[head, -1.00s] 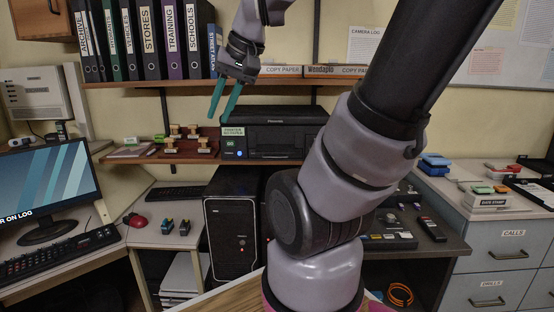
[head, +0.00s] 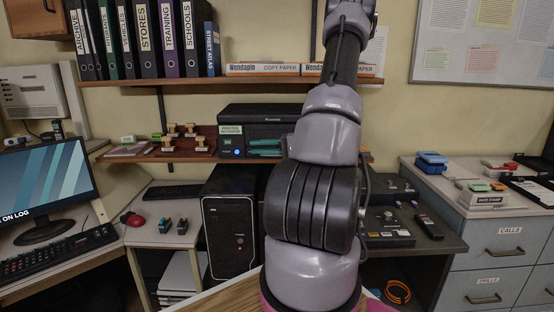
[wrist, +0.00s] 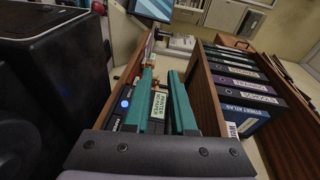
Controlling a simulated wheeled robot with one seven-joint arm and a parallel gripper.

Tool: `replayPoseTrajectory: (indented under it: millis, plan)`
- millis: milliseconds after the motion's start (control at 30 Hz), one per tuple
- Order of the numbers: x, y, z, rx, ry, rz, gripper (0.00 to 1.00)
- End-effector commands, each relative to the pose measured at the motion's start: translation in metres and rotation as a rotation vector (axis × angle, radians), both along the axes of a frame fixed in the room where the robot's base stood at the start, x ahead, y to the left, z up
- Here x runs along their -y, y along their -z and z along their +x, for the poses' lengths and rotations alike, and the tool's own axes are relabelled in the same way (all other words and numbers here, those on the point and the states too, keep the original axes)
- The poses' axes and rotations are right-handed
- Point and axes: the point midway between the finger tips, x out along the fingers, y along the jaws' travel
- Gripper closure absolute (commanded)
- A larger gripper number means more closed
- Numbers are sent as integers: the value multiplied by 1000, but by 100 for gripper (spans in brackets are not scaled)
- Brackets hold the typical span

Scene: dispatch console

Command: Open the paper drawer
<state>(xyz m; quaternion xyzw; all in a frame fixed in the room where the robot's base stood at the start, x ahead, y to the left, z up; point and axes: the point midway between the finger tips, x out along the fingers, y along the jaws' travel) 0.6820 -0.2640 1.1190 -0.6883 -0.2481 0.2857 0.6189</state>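The black printer (head: 275,115) stands on the lower wall shelf, with a white and green label (head: 231,130) and a lit blue button (head: 237,153) at its left front. My gripper (head: 264,147) is in front of the printer, its teal fingers pointing left across the front. The wrist view is turned on its side. There my gripper (wrist: 163,95) is open, with the label (wrist: 158,105) showing between the fingers and the blue button (wrist: 124,104) beside them. My arm hides the printer's right part. I cannot make out the paper drawer's edges or any contact with it.
The lower shelf (head: 180,157) runs under the printer; a rack of stamps (head: 190,140) stands to its left. The upper shelf holds binders (head: 146,40) and copy paper packs (head: 262,69). A black computer tower (head: 229,235) stands below; it also looms in the wrist view (wrist: 60,80).

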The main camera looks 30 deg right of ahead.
Motion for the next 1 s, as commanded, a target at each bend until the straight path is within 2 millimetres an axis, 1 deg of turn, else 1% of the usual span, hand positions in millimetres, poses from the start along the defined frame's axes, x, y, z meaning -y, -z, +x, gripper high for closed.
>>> replayPoseTrajectory:
  millis: [33,100,200,300,400,467,567,667,900,1000]
  plan:
    - [28,20,0,35,91,36,76]
    - [61,40,-1,95,210,57,76]
    - [101,68,-7,158,365,69,76]
    - [129,89,-15,196,481,65,76]
    - [145,102,-20,216,549,58,76]
    - [149,105,-21,222,568,54,76]
    - [149,105,-15,225,574,50,76]
    - [145,103,0,226,571,49,76]
    - [135,96,45,225,568,50,76]
    - [132,94,61,225,569,49,76]
